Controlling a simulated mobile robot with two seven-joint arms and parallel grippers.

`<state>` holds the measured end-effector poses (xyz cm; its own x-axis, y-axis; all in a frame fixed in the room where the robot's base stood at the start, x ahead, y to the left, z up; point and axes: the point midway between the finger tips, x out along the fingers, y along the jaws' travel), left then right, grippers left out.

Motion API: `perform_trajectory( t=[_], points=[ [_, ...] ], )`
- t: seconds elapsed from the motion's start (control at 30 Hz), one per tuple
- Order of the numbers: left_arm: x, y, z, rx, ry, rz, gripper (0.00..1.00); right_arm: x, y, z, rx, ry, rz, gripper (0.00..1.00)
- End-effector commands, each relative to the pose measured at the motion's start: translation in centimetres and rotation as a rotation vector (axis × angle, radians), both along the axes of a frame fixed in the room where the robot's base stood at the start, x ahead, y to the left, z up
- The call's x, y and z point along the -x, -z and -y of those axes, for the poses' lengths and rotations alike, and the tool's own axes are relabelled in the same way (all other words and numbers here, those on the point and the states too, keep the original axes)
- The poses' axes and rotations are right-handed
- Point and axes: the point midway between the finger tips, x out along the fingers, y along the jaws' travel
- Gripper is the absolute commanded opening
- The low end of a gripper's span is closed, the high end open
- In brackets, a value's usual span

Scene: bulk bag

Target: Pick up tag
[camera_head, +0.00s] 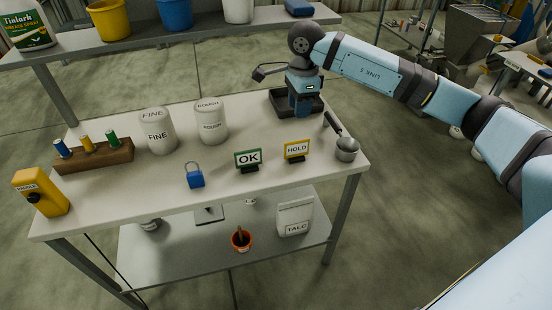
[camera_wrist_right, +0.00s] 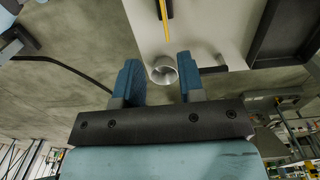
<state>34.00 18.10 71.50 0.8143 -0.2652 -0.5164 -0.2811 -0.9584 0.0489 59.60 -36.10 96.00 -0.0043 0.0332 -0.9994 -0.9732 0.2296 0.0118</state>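Two small tags stand upright near the front of the table: a green-framed OK tag (camera_head: 248,158) and a yellow-framed HOLD tag (camera_head: 296,150) to its right. My right gripper (camera_head: 303,110) is over the black tray at the table's back right, behind the tags and apart from them. In the right wrist view its blue fingers (camera_wrist_right: 161,84) are spread with nothing held between them. A thin yellow edge (camera_wrist_right: 164,18), apparently the HOLD tag, shows at the top of that view. My left gripper is not in view.
A metal scoop (camera_head: 346,149) lies at the table's right edge, also in the right wrist view (camera_wrist_right: 164,70). The black tray (camera_head: 280,98) is under the gripper. A blue padlock (camera_head: 195,175), FINE jar (camera_head: 158,132), ROUGH jar (camera_head: 211,122) and yellow device (camera_head: 40,191) stand leftward.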

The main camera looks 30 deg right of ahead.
Motion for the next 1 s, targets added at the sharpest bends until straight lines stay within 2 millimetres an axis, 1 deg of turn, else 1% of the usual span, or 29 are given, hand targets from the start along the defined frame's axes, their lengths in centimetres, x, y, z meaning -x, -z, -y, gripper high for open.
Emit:
perform_trajectory(
  t=[0.07, 0.17, 0.3, 0.4, 0.5, 0.77, 1.0],
  points=[
    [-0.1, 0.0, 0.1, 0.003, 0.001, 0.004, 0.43, -0.1, 0.1, 0.8, 0.032, 0.004, 0.002, 0.36],
    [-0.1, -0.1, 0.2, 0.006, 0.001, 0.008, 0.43, -0.1, 1.4, 0.9, 0.04, 0.005, 0.001, 0.36],
    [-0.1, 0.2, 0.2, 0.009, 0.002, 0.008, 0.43, -0.1, 4.3, 0.9, 0.037, 0.005, 0.0, 0.36],
    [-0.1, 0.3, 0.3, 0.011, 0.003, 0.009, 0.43, -0.1, 6.1, 0.8, 0.036, 0.004, 0.001, 0.36],
    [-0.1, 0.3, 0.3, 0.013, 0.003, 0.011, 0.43, -0.1, 7.4, 0.8, 0.036, 0.004, 0.001, 0.36],
    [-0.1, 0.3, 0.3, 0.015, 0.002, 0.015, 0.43, -0.2, 9.0, 0.7, 0.034, 0.004, 0.002, 0.36],
    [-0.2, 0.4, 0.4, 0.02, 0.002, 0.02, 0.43, -0.2, 12.5, 0.5, 0.034, 0.004, 0.0, 0.36]
  ],
)
